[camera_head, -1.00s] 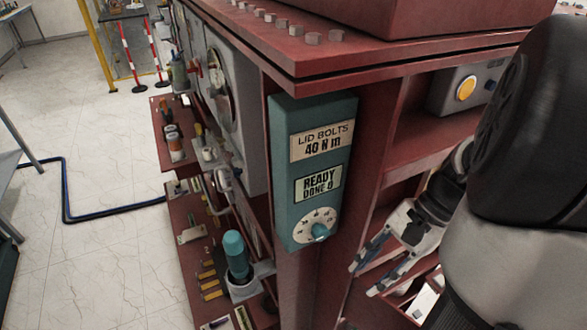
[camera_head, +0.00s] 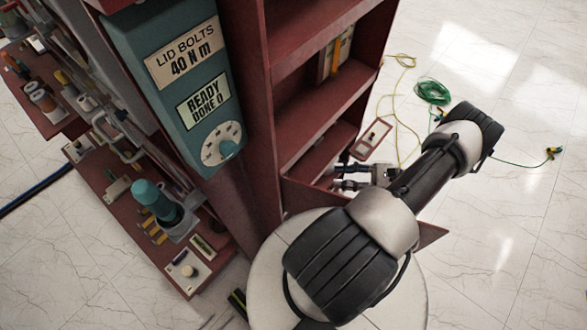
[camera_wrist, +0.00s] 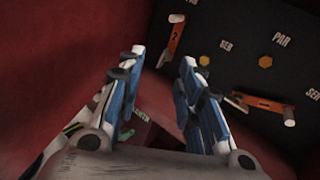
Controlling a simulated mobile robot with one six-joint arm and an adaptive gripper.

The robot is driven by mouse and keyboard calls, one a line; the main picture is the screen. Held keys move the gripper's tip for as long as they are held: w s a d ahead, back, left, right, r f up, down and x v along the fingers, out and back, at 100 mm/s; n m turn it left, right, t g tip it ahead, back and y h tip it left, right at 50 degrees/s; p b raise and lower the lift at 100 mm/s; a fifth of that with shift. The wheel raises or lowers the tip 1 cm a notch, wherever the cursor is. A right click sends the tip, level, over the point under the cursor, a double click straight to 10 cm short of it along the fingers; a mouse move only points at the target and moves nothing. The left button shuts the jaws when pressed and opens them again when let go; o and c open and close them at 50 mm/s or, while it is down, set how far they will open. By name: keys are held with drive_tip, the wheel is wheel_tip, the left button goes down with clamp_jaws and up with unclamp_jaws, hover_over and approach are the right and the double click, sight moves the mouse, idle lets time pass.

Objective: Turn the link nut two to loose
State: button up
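In the wrist view a black panel shows an orange link marked 2 (camera_wrist: 176,38), tilted, with a pale round piece at its upper end and a dark gap near its lower end. A second orange link (camera_wrist: 264,103) lies lower right, with a pale knob at its right end. Two yellow hex pieces (camera_wrist: 265,61) sit between the links. I cannot tell which piece is link nut two. My gripper (camera_wrist: 163,57) is open and empty, its blue-padded fingers apart and left of most of the panel. In the head view my gripper (camera_head: 350,177) is beside the red cabinet's lower bay.
The red cabinet (camera_head: 255,140) has shelves above my gripper. A teal box (camera_head: 180,80) reads "LID BOLTS 40 N m" and "READY DONE 0". A tool shelf (camera_head: 125,205) stands left.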

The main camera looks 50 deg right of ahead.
wheel_tip(320, 180, down, 6)
drive_tip(key=a+r+m+t+h, duration=0.1)
drive_tip(key=m+t+h, duration=0.1)
drive_tip(key=m+t, duration=0.1)
drive_tip(key=x, duration=1.6)
drive_tip(key=shift+a+f+p, duration=0.35)
drive_tip(key=shift+a, duration=0.1)
drive_tip(key=shift+c, duration=0.6)
drive_tip(key=shift+n, duration=0.3)
clamp_jaws()
